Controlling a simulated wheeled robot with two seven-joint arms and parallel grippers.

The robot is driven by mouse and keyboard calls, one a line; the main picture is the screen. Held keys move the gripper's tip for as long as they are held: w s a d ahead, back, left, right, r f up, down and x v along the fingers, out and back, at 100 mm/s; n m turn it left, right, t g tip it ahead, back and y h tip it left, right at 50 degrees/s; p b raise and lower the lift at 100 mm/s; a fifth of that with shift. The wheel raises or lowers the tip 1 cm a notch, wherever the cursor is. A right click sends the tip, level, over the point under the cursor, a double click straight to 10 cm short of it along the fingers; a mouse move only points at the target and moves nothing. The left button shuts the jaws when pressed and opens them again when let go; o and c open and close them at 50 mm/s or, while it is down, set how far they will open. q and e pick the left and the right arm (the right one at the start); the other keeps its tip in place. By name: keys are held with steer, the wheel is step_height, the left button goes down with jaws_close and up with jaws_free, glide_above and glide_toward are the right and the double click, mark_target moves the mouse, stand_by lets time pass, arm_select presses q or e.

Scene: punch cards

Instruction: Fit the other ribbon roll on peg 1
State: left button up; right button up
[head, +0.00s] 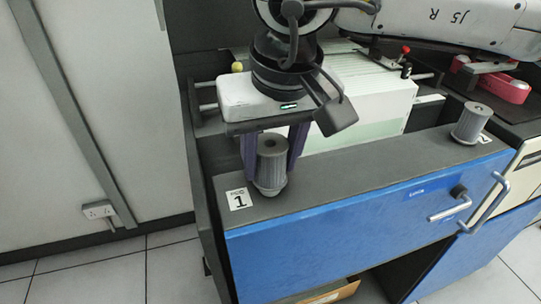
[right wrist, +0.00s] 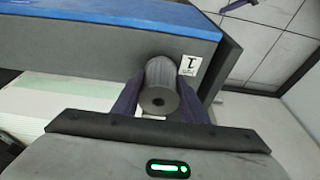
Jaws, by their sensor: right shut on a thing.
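A grey ribbed ribbon roll (head: 272,160) stands upright between the purple fingers of my right gripper (head: 270,165), which is shut on it. It is at the left end of the dark ledge, beside the label with a 1 (head: 239,198). A lighter, wider part shows under it. Peg 1 itself is hidden, so I cannot tell how far down the roll sits. In the right wrist view the roll's holed end (right wrist: 158,100) faces me between the fingers. Another grey roll (head: 471,123) stands at the ledge's right end, by the second label. A purple piece, apparently my left gripper (right wrist: 238,5), shows at the wrist view's top edge.
The dark ledge (head: 360,165) between the two rolls is bare. Below it is a blue drawer front (head: 350,225) with a metal handle (head: 452,208). A white card stack (head: 375,100) lies behind the ledge.

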steer(key=shift+f+b, duration=0.45)
steer(key=shift+f, duration=0.15)
stand_by(0.4)
steer(key=o, duration=1.2)
